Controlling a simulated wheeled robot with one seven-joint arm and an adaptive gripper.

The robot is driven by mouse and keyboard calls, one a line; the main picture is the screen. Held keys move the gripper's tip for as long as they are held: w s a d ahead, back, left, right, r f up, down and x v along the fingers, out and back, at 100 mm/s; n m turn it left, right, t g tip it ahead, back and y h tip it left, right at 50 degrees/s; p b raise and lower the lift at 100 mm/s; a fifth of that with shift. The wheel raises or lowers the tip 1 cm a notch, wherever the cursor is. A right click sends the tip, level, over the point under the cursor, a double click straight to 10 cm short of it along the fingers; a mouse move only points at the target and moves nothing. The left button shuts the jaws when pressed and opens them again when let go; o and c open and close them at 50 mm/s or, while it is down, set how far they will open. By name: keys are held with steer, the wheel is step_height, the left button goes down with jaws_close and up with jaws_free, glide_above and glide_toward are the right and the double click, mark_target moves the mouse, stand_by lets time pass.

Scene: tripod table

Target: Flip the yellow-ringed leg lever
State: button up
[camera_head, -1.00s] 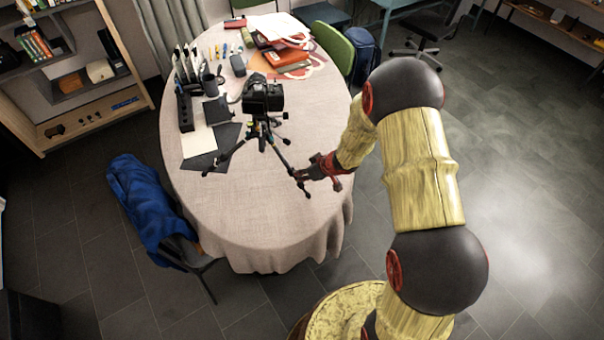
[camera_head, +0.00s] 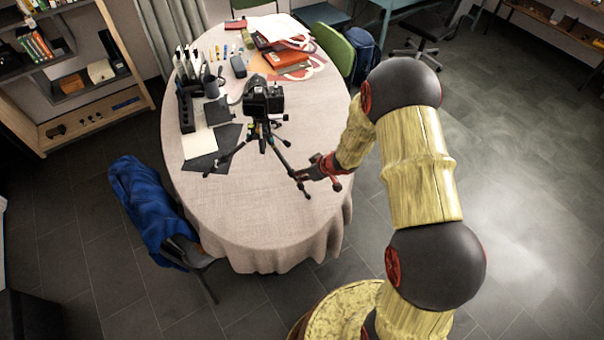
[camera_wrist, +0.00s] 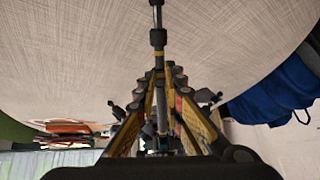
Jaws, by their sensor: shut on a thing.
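A black camera (camera_head: 263,98) stands on a small black tripod (camera_head: 273,143) on the round table. One tripod leg reaches toward the front right, and my gripper (camera_head: 301,175) is at its lower part. In the wrist view the dark leg (camera_wrist: 157,18) runs up the middle, with a thin yellow band (camera_wrist: 159,62) near my fingertips. My gripper (camera_wrist: 164,82) is shut on this leg, one finger on each side. The lever itself is too small and too covered by the fingers to make out.
The cloth-covered table (camera_head: 265,225) is clear in front of the tripod. Dark sheets (camera_head: 226,136) and a black organizer (camera_head: 187,108) lie to its left. Red folders (camera_head: 285,60) are at the back. A chair with a blue jacket (camera_head: 152,208) stands at the left.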

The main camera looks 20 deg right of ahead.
steer(key=shift+w+a+r+p, duration=0.1)
steer(key=shift+w+r+p, duration=0.25)
steer(key=shift+r+p, duration=0.7)
stand_by(0.4)
steer(key=shift+w+a+r+p, duration=0.2)
steer(key=shift+w+p, duration=0.3)
steer(key=shift+p, duration=0.95)
jaws_close()
steer(key=shift+o, duration=1.2)
jaws_free()
steer(key=shift+s+f, duration=0.1)
steer(key=p+v, duration=0.5)
steer(key=v, duration=0.1)
stand_by(0.3)
